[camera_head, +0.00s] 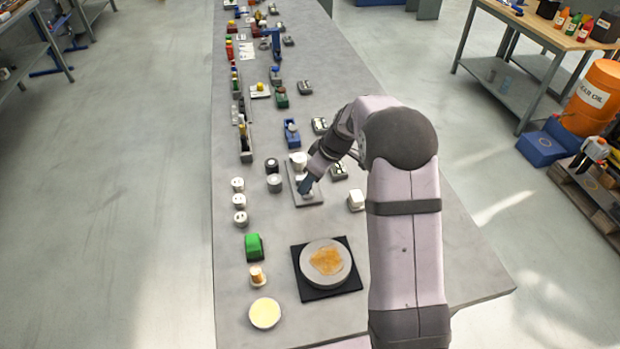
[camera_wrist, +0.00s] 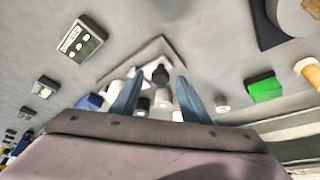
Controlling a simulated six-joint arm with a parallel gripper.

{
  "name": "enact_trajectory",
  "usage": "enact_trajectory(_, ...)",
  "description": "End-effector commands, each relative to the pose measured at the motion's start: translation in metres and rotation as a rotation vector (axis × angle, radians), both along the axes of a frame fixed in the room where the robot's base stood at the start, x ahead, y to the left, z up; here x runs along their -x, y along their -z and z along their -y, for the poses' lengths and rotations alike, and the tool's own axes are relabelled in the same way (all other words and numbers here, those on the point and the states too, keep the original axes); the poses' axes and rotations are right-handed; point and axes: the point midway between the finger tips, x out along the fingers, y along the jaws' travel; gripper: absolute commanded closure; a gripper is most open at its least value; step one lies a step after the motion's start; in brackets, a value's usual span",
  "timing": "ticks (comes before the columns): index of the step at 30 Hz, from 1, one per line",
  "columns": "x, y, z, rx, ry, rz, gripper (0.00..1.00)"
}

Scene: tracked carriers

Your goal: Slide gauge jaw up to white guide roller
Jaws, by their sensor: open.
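The white guide roller (camera_head: 298,159) stands at the far end of a grey plate (camera_head: 302,200) in the head view. In the wrist view, a white shape partly behind the left finger appears to be this roller (camera_wrist: 115,88). My gripper (camera_head: 306,186) is over the near part of the plate, on the near side of the roller. In the wrist view my gripper (camera_wrist: 155,78) is open, its blue-grey fingers on either side of a dark knob (camera_wrist: 160,74), apparently the gauge jaw. Whether the fingers touch it cannot be told. In the head view my gripper mostly hides the jaw.
Two short cylinders (camera_head: 274,183) stand left of the plate. A blue device (camera_head: 291,132) is beyond it, and a white block (camera_head: 356,200) is to the right. A black mat (camera_head: 318,293) with a round disc is nearer. A green block (camera_head: 254,247) is at the near left.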

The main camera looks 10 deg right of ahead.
Motion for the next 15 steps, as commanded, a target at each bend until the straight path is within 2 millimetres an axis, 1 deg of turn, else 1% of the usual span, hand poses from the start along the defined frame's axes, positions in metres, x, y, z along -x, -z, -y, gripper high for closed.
enact_trajectory(4,-0.0017,0.0064,-0.0017,0.001,0.0,-0.001,0.59)
enact_trajectory(12,-0.0021,0.0075,-0.002,0.001,0.0,0.001,0.59)
enact_trajectory(13,-0.0021,0.0074,-0.0019,0.001,0.0,0.001,0.64)
enact_trajectory(14,-0.002,0.0074,-0.0019,0.001,0.0,0.001,0.71)
enact_trajectory(15,-0.002,0.0074,-0.0019,0.001,0.0,0.001,0.8)
